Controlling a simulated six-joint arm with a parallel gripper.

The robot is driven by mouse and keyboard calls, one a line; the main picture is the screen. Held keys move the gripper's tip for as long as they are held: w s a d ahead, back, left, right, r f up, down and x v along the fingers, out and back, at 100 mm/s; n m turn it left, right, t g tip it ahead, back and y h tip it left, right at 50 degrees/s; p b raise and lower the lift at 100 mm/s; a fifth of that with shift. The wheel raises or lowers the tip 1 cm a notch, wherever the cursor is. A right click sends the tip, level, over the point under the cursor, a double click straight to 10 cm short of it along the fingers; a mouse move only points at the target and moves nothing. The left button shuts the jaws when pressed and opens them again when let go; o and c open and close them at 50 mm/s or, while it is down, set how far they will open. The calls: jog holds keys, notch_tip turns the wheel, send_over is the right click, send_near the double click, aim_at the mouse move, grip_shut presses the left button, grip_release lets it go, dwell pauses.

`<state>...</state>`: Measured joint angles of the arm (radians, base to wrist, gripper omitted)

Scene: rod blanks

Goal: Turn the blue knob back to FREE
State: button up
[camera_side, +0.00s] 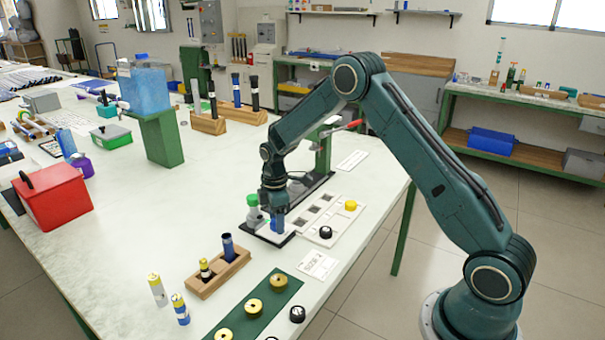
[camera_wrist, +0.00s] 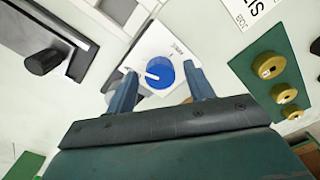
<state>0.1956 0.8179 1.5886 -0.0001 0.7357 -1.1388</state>
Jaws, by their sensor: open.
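The blue knob (camera_wrist: 164,72) is round and sits on a white plate (camera_wrist: 181,38) in the wrist view. A white pointer mark on it points left in that view. Small lettering stands on the plate above the knob, too small to read surely. My gripper (camera_wrist: 161,80) is open, with one finger on each side of the knob; I cannot tell whether either finger touches it. In the side view my gripper (camera_side: 275,210) is low over a small dark-edged plate (camera_side: 272,237), and the knob is mostly hidden there.
A green-capped bottle (camera_side: 253,212) stands close left of my gripper. A white panel (camera_side: 328,212) with square recesses, a black knob (camera_side: 325,232) and a yellow cap (camera_side: 350,205) lies to the right. A green strip with brass rings (camera_side: 253,306) and a wooden rod block (camera_side: 218,273) are nearer.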

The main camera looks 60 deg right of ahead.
jog(key=shift+c, duration=0.2)
jog(key=c, duration=0.9)
jog(key=shift+c, duration=0.2)
